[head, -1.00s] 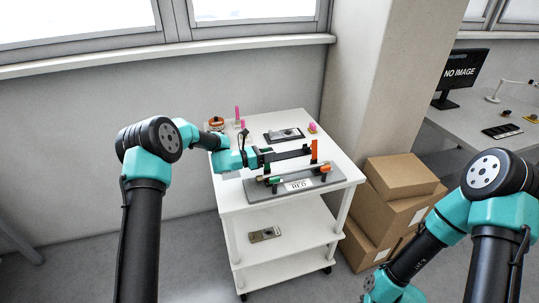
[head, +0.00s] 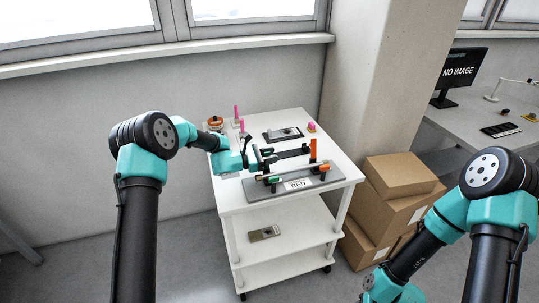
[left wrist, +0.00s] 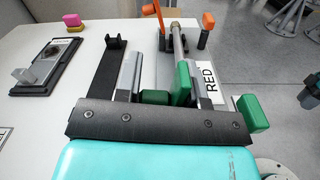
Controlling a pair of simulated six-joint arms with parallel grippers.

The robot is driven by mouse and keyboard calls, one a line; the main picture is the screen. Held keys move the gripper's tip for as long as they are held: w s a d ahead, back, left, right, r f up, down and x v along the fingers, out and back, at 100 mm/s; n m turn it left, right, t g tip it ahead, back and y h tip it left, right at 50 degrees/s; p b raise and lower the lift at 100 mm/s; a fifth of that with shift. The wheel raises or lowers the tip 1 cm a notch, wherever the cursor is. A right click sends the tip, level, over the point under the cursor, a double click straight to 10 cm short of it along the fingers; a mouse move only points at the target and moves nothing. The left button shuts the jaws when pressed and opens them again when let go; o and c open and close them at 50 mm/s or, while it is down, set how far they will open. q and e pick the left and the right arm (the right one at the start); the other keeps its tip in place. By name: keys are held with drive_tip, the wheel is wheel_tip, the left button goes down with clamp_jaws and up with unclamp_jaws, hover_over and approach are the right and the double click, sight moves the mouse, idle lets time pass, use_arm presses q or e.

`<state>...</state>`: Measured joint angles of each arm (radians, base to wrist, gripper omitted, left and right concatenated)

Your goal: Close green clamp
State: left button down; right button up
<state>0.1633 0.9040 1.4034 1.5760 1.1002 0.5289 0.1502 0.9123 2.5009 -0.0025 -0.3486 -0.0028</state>
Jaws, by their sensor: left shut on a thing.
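The green clamp (left wrist: 182,84) is at the near end of a grey bar (left wrist: 179,38) in the left wrist view, with a green piece (left wrist: 155,97) between my fingers. My left gripper (left wrist: 147,68) is shut on that green piece, which seems to be the clamp's handle. The black palm hides part of the clamp. In the head view my left gripper (head: 262,158) is at the left end of the grey fixture (head: 318,183); the hold is too small to make out there. My right gripper is not in view.
An orange clamp (head: 313,151) stands upright at the fixture's far end. Another green block (left wrist: 252,113) is at the right. A black plate with a grey part (head: 284,133), pink pieces (head: 236,112) and an orange round part (head: 215,122) share the white cart (head: 345,167). Boxes (head: 400,175) stand beside it.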

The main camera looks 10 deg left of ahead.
use_arm(q)
drive_tip(key=shift+s+d+m, duration=0.1)
drive_tip(key=shift+s+m, duration=0.2)
drive_tip(key=shift+m, duration=0.7)
drive_tip(key=c, duration=0.9)
unclamp_jaws()
drive_tip(key=shift+s, duration=0.1)
drive_tip(key=v, duration=1.7)
drive_tip(key=shift+r, duration=0.1)
